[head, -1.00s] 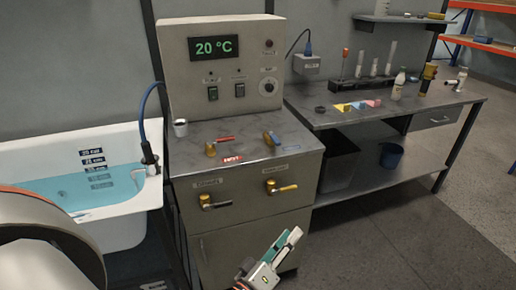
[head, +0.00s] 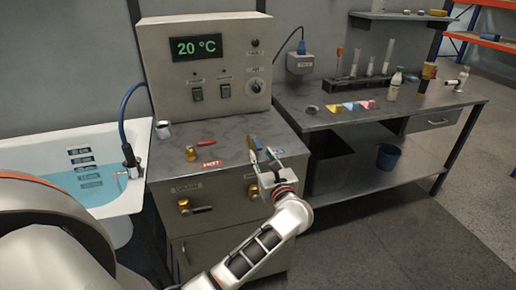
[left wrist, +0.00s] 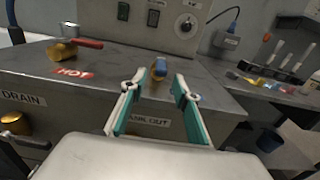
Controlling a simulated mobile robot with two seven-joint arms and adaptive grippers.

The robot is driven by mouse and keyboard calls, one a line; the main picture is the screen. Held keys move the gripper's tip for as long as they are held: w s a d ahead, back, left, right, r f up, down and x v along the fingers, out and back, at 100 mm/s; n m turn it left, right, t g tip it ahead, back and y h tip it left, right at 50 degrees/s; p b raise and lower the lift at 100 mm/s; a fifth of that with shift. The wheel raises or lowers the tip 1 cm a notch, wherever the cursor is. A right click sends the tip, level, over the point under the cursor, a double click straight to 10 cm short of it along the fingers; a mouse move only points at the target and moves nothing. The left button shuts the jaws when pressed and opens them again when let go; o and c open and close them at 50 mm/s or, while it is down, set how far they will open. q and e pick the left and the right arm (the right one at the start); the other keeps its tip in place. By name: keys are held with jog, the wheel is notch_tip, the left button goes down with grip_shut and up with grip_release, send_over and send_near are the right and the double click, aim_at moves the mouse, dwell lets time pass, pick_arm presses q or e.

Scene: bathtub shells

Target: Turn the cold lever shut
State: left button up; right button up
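The cold lever, a blue handle on a brass valve, stands on the cabinet's grey top near its right front corner (head: 254,142). In the left wrist view the blue lever (left wrist: 160,67) points roughly toward me, just beyond and between the fingertips. My left gripper (head: 263,154) is at the front edge of the cabinet top, close to the lever. In the left wrist view the gripper (left wrist: 160,86) is open and empty, its teal-lined fingers on either side of the lever's line. I cannot tell whether a finger touches it. My right gripper is not in view.
The control box (head: 210,65) rises behind. A drain valve (head: 186,206) sticks out of the front. A bathtub (head: 130,197) is left, a workbench (head: 400,116) right.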

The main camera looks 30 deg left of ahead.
aim_at(258, 148)
pick_arm(q)
jog(key=shift+x, duration=2.35)
grip_shut()
